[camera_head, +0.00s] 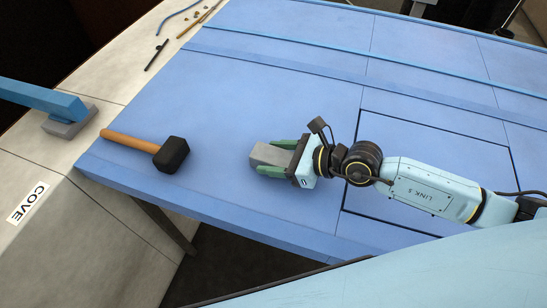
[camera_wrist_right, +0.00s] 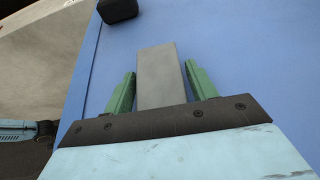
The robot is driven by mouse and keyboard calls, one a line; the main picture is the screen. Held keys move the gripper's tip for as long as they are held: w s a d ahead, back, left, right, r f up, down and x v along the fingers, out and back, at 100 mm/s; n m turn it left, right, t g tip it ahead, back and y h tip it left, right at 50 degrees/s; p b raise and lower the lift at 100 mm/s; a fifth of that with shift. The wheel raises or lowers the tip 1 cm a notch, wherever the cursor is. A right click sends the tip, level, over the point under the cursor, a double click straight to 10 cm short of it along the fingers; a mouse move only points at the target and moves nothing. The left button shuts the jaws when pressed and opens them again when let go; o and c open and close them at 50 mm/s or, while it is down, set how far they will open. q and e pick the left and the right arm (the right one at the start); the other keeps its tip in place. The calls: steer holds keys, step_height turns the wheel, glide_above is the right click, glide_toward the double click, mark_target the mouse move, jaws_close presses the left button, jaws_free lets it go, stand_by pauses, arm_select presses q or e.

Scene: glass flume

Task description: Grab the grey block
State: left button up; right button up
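The grey block (camera_head: 271,154) lies on the blue surface near the middle of the head view. My right gripper (camera_head: 277,157) reaches it from the right, with one green finger on each side of the block. In the right wrist view the block (camera_wrist_right: 161,75) stands between the two fingers of the gripper (camera_wrist_right: 160,70) and extends past their tips. A narrow strip of blue shows between the right finger and the block, so the gripper looks open around it. The left-side gap is very thin.
A mallet with a wooden handle and black head (camera_head: 171,154) lies left of the block. The blue surface's front edge (camera_head: 210,212) is below. A blue bar with a grey foot (camera_head: 70,121) stands on the pale bench (camera_head: 85,240). Several thin tools lie at the upper left.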

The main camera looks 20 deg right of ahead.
steer(key=c, duration=0.9)
steer(key=shift+r, duration=0.1)
steer(key=shift+r, duration=0.1)
